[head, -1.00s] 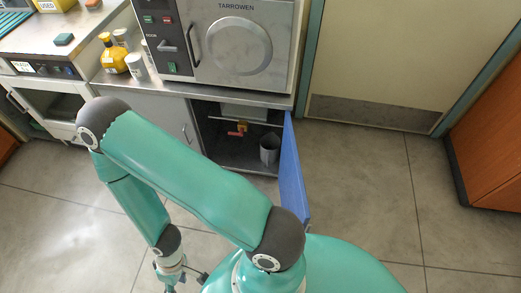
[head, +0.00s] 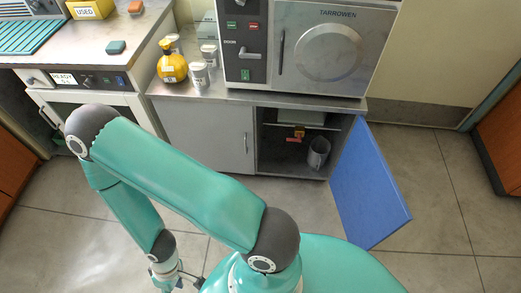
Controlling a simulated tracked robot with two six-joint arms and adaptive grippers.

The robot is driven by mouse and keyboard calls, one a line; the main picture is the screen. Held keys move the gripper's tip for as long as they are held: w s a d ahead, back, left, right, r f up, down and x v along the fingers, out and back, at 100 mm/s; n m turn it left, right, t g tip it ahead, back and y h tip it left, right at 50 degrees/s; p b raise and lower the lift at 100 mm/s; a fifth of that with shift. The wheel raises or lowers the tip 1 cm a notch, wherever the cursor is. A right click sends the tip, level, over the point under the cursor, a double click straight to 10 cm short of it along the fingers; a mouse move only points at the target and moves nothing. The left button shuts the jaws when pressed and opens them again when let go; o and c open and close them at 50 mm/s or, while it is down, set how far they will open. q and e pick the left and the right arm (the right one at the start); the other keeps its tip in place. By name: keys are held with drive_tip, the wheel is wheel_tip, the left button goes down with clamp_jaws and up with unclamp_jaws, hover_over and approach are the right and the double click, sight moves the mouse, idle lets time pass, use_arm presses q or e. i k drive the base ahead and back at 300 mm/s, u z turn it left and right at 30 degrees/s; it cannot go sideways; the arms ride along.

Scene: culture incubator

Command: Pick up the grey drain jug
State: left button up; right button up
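The grey drain jug (head: 318,153) stands upright on the floor of the open cabinet compartment, at its right side near the open blue door. Its open top faces up toward me. My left gripper (head: 176,284) hangs low at the bottom edge, far in front of and to the left of the jug, and touches nothing that I can see. Its fingers are small and partly cut off, so I cannot tell whether it is open or shut. My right gripper is not in view.
The blue cabinet door (head: 368,188) stands open, sticking out on the jug's right. A red and yellow fitting (head: 297,134) is inside the compartment. The incubator (head: 320,48), a yellow bottle (head: 172,67) and white-lidded containers are on the counter above. The floor ahead is clear.

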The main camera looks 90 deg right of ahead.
sight(320, 148)
drive_tip(key=u, duration=0.15)
drive_tip(key=i, duration=0.9)
drive_tip(key=z, duration=1.1)
drive_tip(key=i, duration=0.2)
drive_tip(key=z, duration=2.15)
drive_tip(key=k, duration=0.6)
drive_tip(key=z, duration=0.4)
drive_tip(key=i, duration=1.65)
drive_tip(key=u, duration=0.3)
